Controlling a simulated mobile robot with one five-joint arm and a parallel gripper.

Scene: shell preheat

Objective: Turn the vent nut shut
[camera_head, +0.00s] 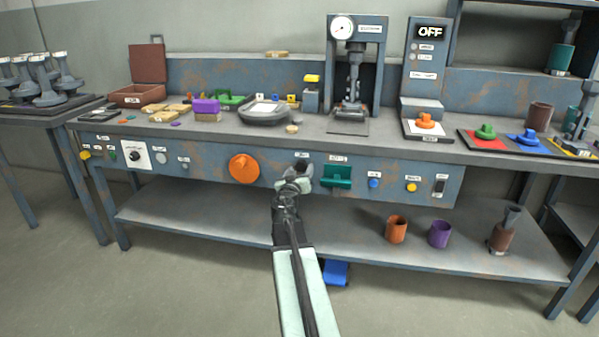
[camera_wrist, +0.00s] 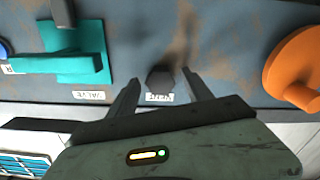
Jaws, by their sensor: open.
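The vent nut (camera_wrist: 160,77) is a small dark hex nut on the blue-grey front panel, above a white label in the wrist view. In the head view the nut (camera_head: 301,165) shows just above my gripper. My gripper (camera_wrist: 162,76) is open, with one finger to each side of the nut and a visible gap on both sides. In the head view my gripper (camera_head: 294,183) is in front of the panel and hides part of it. I cannot tell how far the fingertips reach along the nut.
An orange round knob (camera_head: 244,168) sits left of the nut and a teal valve handle (camera_head: 336,176) sits close on its right. The bench top (camera_head: 330,136) juts out above the panel. Cups (camera_head: 397,229) stand on the lower shelf (camera_head: 350,247).

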